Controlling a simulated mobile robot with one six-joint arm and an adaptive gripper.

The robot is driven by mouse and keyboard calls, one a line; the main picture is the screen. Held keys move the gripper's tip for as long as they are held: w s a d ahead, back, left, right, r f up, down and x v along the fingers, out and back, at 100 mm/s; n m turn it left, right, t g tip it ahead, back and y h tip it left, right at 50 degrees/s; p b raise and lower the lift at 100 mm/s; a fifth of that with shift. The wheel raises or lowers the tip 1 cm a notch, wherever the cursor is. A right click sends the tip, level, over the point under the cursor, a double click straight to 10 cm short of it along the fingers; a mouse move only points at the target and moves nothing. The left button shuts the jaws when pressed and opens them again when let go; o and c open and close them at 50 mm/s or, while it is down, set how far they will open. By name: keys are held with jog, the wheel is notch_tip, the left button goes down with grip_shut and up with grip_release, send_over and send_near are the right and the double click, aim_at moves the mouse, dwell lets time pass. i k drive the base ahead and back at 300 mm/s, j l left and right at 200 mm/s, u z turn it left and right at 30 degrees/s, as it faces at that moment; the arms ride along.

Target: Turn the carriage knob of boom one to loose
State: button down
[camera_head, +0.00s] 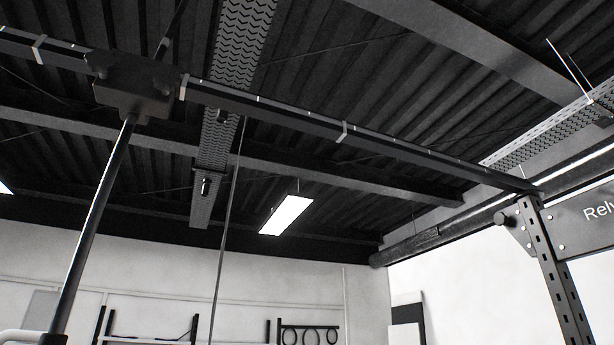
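A long dark boom (270,110) with pale marks runs under the ceiling from the upper left to a perforated upright at the right. A dark block-like carriage (135,88) sits around the boom at the upper left. Small dark bumps show on the carriage, but I cannot tell which is the knob or how it is set. No label for boom one is readable. A shiny dark pole (95,220) slants down from the carriage to the lower left. My gripper is not in view.
A thin pole (226,220) hangs in the middle. Racks (300,325) stand along the far wall. A lit ceiling lamp (285,214) hangs behind.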

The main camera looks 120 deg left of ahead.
aim_at(102, 61)
jog(key=k+u, duration=0.1)
jog(key=u, duration=2.35)
